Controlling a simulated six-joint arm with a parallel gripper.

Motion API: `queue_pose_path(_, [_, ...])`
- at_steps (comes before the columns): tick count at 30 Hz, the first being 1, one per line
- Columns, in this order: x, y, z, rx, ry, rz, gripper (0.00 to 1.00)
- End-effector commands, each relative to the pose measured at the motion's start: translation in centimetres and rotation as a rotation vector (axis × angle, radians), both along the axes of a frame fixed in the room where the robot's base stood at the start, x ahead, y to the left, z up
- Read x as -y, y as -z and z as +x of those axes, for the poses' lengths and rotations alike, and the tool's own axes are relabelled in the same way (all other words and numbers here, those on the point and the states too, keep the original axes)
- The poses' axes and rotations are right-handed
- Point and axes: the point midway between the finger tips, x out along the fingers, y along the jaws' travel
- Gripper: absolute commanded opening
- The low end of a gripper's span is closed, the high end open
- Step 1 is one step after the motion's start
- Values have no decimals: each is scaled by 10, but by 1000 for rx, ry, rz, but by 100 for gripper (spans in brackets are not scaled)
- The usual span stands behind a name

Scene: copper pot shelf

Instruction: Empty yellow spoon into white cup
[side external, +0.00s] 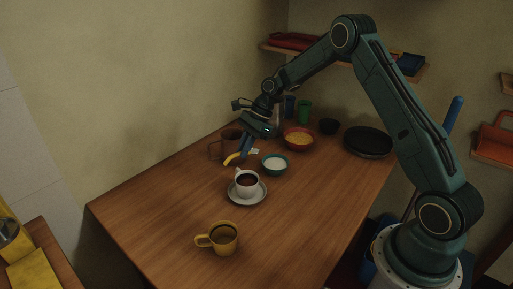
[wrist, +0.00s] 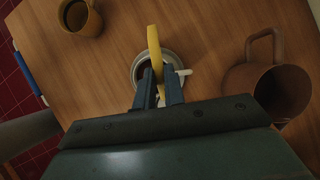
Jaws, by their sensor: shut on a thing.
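My gripper (side external: 244,157) is shut on the yellow spoon (side external: 232,158) and holds it above the table, behind the white cup in the side view. In the wrist view my gripper (wrist: 161,80) grips the yellow spoon (wrist: 154,42) between its fingertips. The white cup (side external: 238,187) stands upright on a pale saucer (side external: 246,204) and holds dark liquid. In the wrist view the spoon and fingers cover much of the cup and the saucer (wrist: 178,62). I cannot tell whether the spoon carries anything.
A teal bowl of white contents (side external: 266,170) stands right of my gripper. A brown mug (side external: 229,142) stands behind. A yellow mug (side external: 224,240) is at the front. A red bowl (side external: 289,146), a dark pan (side external: 368,146) and a green cup (side external: 304,111) stand farther back.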

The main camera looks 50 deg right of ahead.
Motion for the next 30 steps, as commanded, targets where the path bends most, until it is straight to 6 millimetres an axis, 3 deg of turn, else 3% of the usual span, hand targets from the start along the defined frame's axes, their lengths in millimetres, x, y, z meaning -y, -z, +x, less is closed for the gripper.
queue_pose_path(9, [9,-12,12,-2,221,0,0])
queue_pose_path(30, [3,-6,11,30,230,-72,0])
